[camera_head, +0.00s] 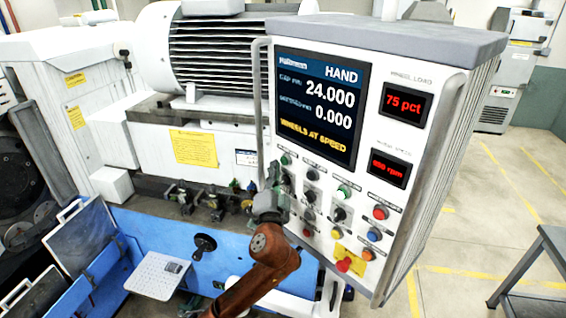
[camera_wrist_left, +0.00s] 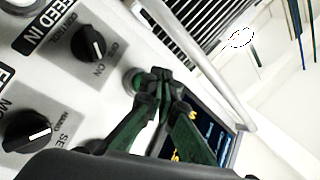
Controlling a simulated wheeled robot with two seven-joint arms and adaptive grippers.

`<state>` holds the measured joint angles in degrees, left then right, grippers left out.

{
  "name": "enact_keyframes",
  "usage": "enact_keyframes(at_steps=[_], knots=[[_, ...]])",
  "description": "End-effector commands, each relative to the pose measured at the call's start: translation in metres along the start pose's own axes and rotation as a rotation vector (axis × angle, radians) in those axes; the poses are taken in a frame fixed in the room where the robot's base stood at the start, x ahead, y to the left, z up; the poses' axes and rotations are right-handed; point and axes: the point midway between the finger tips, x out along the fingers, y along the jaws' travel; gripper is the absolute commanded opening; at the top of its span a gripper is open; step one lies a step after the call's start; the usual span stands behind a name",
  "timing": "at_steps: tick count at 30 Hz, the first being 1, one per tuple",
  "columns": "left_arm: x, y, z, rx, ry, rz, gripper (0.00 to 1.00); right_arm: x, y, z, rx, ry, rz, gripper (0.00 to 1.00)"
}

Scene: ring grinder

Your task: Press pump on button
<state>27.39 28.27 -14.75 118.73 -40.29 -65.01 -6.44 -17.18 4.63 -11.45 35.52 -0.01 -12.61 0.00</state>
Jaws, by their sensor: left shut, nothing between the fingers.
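The control panel (camera_head: 330,200) carries rows of buttons and knobs below its screen. My left gripper (camera_head: 273,178) is at the panel's left edge in the head view, partly covering the leftmost controls. In the left wrist view its dark green fingers (camera_wrist_left: 161,75) are shut and empty. A round green button (camera_wrist_left: 133,80) with a pale ring shows right beside the fingertips, partly hidden by them. I cannot tell whether they touch it. Its label cannot be read, so I cannot tell whether it is the pump on button. My right gripper is not in view.
Black knobs marked control (camera_wrist_left: 90,43) and hand/set (camera_wrist_left: 28,130) sit near the fingers. A metal handle bar (camera_wrist_left: 200,65) runs along the panel edge. A red knob on a yellow plate (camera_head: 344,264) is lower on the panel. The screen (camera_head: 320,105) reads "WHEELS AT SPEED".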

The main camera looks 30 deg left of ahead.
Motion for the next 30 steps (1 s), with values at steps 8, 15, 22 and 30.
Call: enact_keyframes(at_steps=[8, 15, 22, 30], knots=[[0.0, 0.0, 0.0, 0.0, 0.0, 0.0, 0.0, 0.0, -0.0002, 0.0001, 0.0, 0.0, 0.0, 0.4], [0.0042, 0.0027, -0.0027, 0.0, 0.0, 0.0, 0.0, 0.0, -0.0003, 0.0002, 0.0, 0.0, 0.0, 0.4], [0.0061, 0.0039, -0.004, 0.001, 0.0, 0.0, 0.0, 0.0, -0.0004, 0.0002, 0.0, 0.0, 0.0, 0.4], [0.0064, 0.0041, -0.0043, 0.0, 0.0, 0.0, 0.0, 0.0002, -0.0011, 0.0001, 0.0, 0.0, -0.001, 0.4]])
